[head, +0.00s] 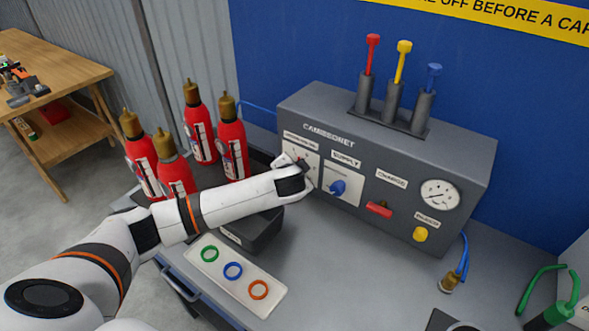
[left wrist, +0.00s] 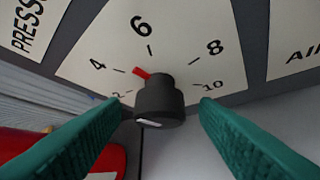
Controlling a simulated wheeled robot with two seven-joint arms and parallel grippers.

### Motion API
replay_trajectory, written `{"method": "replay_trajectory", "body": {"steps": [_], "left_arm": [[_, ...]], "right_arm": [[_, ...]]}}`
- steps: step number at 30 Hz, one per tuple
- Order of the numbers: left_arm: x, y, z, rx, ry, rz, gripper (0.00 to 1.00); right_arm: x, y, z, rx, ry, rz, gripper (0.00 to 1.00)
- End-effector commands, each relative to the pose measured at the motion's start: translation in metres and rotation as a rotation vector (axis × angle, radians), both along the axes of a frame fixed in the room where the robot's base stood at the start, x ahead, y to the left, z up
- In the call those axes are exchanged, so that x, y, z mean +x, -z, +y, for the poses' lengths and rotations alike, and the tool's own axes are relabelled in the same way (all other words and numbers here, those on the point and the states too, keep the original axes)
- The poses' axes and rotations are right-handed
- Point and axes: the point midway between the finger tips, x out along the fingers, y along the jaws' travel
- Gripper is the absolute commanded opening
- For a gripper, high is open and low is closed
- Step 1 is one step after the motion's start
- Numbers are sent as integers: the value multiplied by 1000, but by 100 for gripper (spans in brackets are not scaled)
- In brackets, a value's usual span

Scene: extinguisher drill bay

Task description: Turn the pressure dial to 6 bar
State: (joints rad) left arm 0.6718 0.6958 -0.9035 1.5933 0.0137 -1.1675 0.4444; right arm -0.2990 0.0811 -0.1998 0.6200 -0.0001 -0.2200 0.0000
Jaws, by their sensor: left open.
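The pressure dial's black knob (left wrist: 160,97) is in the middle of the left wrist view. It stands out from a white scale plate (left wrist: 95,45) marked 2, 4, 6, 8 and 10. Its red pointer (left wrist: 140,72) lies between the 4 and 6 marks, seemingly nearer 4. My left gripper (left wrist: 160,108) is open, with one teal fingertip on each side of the knob and a visible gap on both sides. In the head view my left gripper (head: 303,183) is at the left end of the grey console (head: 400,155) and hides most of the dial. My right gripper is out of view.
Beside the dial are a blue supply knob (head: 338,187), a red charge handle (head: 379,209), a yellow knob (head: 420,234) and a gauge (head: 439,194). Several red extinguishers (head: 232,147) stand left of the console. A tray of rings (head: 268,279) lies in front.

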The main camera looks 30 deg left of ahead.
Motion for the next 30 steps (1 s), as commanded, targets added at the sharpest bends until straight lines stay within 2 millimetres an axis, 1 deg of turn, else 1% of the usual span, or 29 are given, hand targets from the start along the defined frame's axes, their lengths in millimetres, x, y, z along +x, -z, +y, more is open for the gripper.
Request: {"method": "replay_trajectory", "body": {"steps": [3, 11, 14, 19, 20, 26, 30], "left_arm": [[4, 3, 2, 0, 0, 0, 55], [4, 3, 2, -1, 1, 0, 55], [4, 3, 2, -1, 1, 0, 40], [4, 3, 2, -1, 1, 1, 13], [4, 3, 2, -1, 1, 1, 10], [4, 4, 1, 16, 1, -1, 11], [4, 5, 0, 62, 1, -7, 11]], "right_arm": [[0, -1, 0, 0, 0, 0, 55], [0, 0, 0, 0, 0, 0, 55], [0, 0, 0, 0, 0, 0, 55], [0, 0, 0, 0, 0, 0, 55], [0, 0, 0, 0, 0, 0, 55], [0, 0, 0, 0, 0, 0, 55], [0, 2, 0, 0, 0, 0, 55]]}}
